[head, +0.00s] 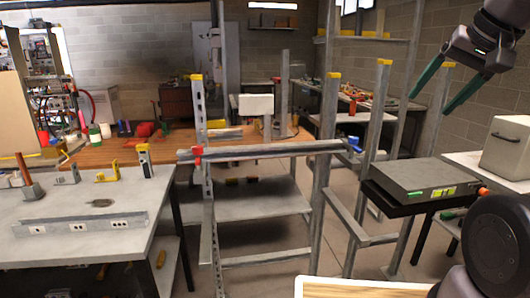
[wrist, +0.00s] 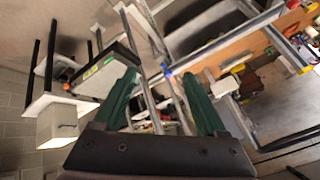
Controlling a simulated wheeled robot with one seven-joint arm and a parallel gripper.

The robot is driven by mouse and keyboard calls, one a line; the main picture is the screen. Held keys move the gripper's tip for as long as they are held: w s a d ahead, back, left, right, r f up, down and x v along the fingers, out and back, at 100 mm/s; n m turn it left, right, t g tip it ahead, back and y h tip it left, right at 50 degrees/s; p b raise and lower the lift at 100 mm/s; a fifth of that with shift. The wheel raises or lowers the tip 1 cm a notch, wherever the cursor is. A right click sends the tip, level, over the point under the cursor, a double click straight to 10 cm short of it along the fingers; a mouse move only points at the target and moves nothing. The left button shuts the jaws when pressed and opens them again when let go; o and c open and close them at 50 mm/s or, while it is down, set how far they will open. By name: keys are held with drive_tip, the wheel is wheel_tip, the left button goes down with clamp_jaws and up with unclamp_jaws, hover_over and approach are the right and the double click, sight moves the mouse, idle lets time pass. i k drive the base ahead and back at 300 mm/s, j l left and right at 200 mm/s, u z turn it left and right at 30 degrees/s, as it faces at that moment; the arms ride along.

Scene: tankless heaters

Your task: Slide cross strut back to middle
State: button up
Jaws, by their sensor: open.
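The cross strut (head: 260,150) is a long grey metal bar lying level across the front of an upright metal frame in the head view. A red clamp (head: 197,153) is at its left end and a blue clamp (head: 354,144) is near its right end. The blue clamp also shows in the wrist view (wrist: 166,73), with a grey bar running from it to the upper right. My gripper (head: 428,105) is open and empty, with green fingers apart. It is in the air right of the strut and higher in the picture, not touching it.
Yellow-capped metal posts (head: 375,125) stand between my gripper and the strut. A grey box with a green label (head: 425,178) sits on a dark shelf below my gripper. A white workbench (head: 75,235) with fittings is at the left. A light box (head: 507,145) stands at the right.

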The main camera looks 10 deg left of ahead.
sight(336, 146)
drive_tip(key=i+j+u, duration=0.1)
drive_tip(key=u, duration=1.45)
drive_tip(key=i+j+u, duration=0.2)
drive_tip(key=i, duration=0.7)
drive_tip(key=l, duration=0.1)
